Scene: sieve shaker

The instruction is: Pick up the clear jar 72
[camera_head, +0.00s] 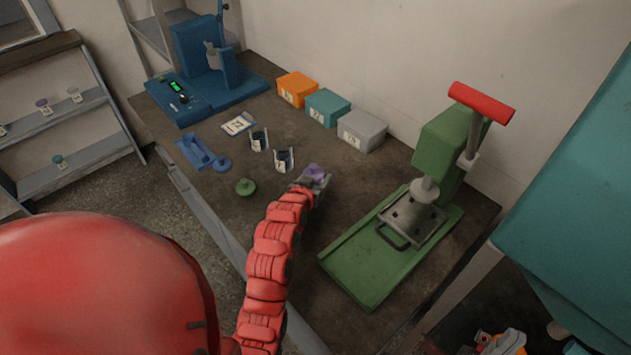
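Two small clear jars with dark contents or dark backs and white labels stand on the dark table: one farther back (260,140) and one nearer (284,160). Their labels are too small to read, so I cannot tell which is jar 72.
A green round lid (245,187) and a blue tray (196,152) lie left of the jars. Orange (297,88), teal (328,108) and grey (362,130) boxes line the wall. A green press (370,260) stands right, a blue machine (205,95) at back left.

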